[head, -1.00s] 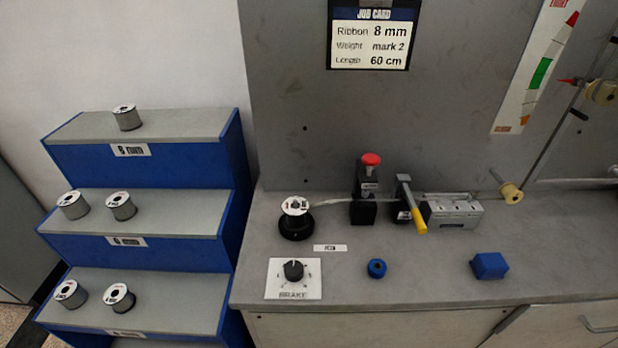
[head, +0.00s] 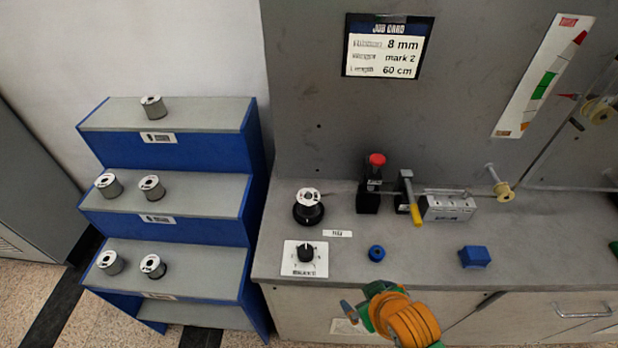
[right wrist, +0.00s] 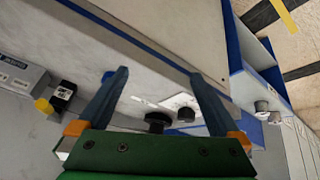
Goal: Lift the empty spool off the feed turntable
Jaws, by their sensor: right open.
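The spool (head: 308,195) has a white top flange and sits upright on the black feed turntable (head: 308,214) at the bench's left end. My right gripper (head: 349,309) is low in the head view, in front of the bench edge and apart from the spool. In the right wrist view its two blue fingers (right wrist: 156,76) are spread with nothing between them. A black round part, seemingly the turntable (right wrist: 157,119), shows beyond the green palm there. I cannot make out the spool in that view. My left gripper is not in view.
The brake dial (head: 305,254) is in front of the turntable. A red-topped button post (head: 370,190) and yellow-handled lever (head: 412,200) stand to its right. A blue ring (head: 376,253) and blue block (head: 474,257) lie nearer the front. A stepped rack (head: 185,190) with several spools stands left.

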